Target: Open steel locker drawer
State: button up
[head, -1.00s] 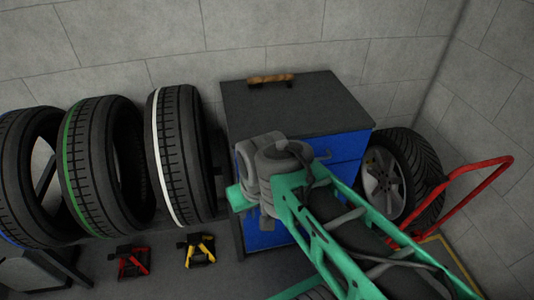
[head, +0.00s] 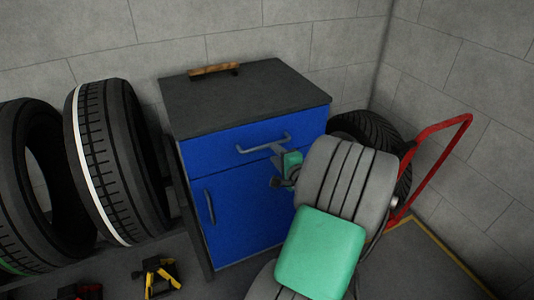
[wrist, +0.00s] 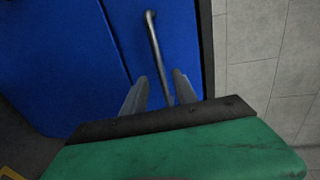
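The steel locker (head: 240,95) is a dark grey cabinet with blue fronts, standing against the back wall in the head view. Its blue drawer front (head: 210,150) is at the top and looks shut, flush above the blue door. The grey bar handle (head: 262,143) runs across the drawer front. In the wrist view the drawer handle (wrist: 152,42) points down between my fingers. My gripper (wrist: 159,82) is open, with one finger on each side of the handle's near end. I cannot tell whether the fingers touch it. In the head view my arm hides the lower right of the locker.
A wooden-handled tool (head: 214,70) lies on the locker top. Tyres (head: 105,160) stand to the left, and a wheel (head: 370,130) and red trolley handle (head: 440,150) to the right. A yellow stand (head: 161,275) is on the floor in front.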

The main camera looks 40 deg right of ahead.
aim_at(267, 146)
jog(key=x, duration=0.6)
jog(key=shift+w, duration=0.45)
grip_shut()
dwell(0.9)
